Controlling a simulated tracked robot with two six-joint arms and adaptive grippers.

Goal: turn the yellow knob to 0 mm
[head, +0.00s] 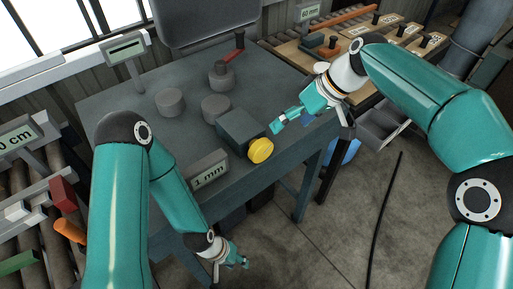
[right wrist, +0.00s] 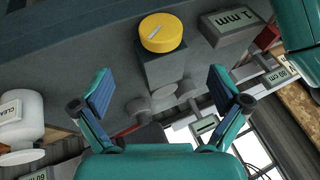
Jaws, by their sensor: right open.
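The yellow knob (head: 261,150) sits on the front end of a dark grey block (head: 238,130) on the grey bench. In the right wrist view the knob (right wrist: 162,33) shows a pale line on its face. A small display (head: 209,176) beside it reads "1 mm"; it is upside down in the right wrist view (right wrist: 232,20). My right gripper (head: 277,126) is open and empty, just above and right of the knob; its spread fingers (right wrist: 160,92) are apart from the knob. My left gripper (head: 241,261) hangs low in front of the bench, too small to read.
Grey cylinders (head: 170,102) and a red-handled crank (head: 232,52) stand behind the block on the bench (head: 110,95). A blank-looking display (head: 125,48) is at the back left. Rollers with coloured blocks lie left. A wooden board with a "60 mm" sign (head: 309,13) is at the back right.

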